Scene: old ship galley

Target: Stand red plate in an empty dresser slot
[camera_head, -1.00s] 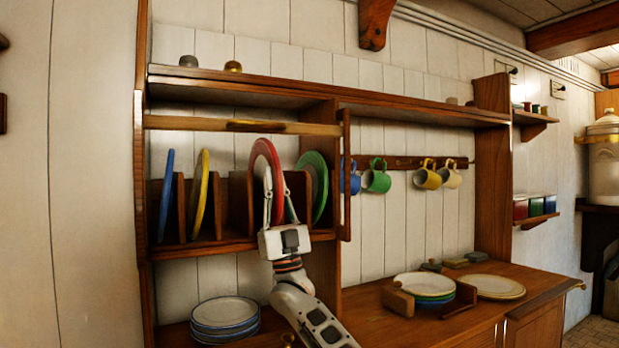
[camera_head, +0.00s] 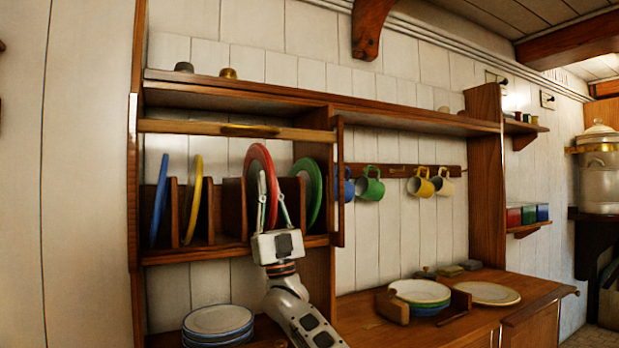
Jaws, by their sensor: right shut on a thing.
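The red plate (camera_head: 259,158) stands upright on edge at the dresser rack (camera_head: 190,253). It is between a divider on its left and one on its right. My right gripper (camera_head: 269,203) is shut on it from the front, with a finger on each side. The gripper hides its lower part, so I cannot tell whether it touches the shelf. A blue plate (camera_head: 159,200) and a yellow plate (camera_head: 194,198) stand in the slots to the left. A green plate (camera_head: 313,185) stands to the right. The slot between yellow and red looks empty. My left gripper is not in view.
A wooden rail (camera_head: 190,127) crosses above the rack front, and a post (camera_head: 340,190) bounds its right. Mugs (camera_head: 369,185) hang further right. Stacked plates (camera_head: 218,320) sit below, and more plates (camera_head: 420,290) lie on the right counter (camera_head: 370,335).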

